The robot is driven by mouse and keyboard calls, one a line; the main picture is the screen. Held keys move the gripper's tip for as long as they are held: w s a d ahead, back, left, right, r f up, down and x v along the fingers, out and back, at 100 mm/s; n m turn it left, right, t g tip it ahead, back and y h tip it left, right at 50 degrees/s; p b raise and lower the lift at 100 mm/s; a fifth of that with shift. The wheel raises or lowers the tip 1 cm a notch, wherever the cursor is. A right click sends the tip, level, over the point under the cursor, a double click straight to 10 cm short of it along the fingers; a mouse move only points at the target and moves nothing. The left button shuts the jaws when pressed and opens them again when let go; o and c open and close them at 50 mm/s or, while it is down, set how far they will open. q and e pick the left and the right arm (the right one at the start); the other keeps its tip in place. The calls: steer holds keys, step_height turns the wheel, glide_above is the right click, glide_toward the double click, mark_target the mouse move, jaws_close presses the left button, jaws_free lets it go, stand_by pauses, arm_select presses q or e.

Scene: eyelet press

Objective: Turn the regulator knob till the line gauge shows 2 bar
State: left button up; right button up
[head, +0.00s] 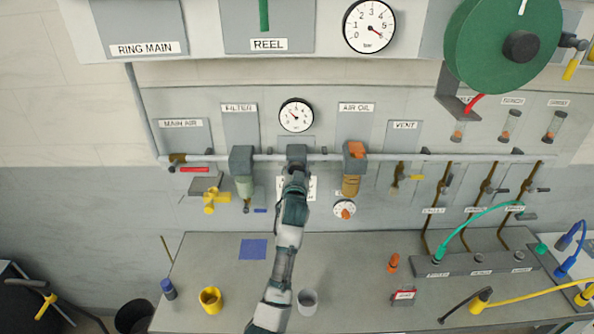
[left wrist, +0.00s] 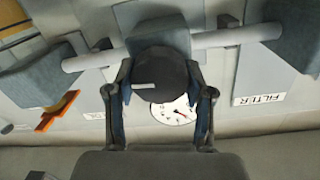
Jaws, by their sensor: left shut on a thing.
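The regulator (head: 297,152) sits on the grey wall pipe between the filter and air oil units. Its dark round knob (left wrist: 160,72) with a pale mark shows in the left wrist view. My left gripper (head: 296,172) reaches up to it from below; in the wrist view its two fingers (left wrist: 158,92) are shut on the knob's sides. The arm hides the knob in the head view. The small round gauge (head: 296,115) is directly above the regulator. Its needle points to the upper left; the value is too small to read surely. In the wrist view the gauge (left wrist: 174,112) is partly covered.
A larger bar gauge (head: 369,26) is higher up, its needle near 5. The filter bowl (head: 243,186) and the amber air oil bowl (head: 351,186) flank my gripper closely. A yellow cup (head: 210,299) and grey cup (head: 307,302) stand on the bench (head: 340,262) below.

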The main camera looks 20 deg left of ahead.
arm_select(q)
steer(key=shift+f, duration=0.55)
steer(key=o, duration=1.2)
steer(key=shift+c, duration=0.2)
steer(key=shift+r, duration=0.15)
steer(key=shift+d+r, duration=0.1)
steer(key=v, duration=1.1)
steer(key=shift+s, duration=0.35)
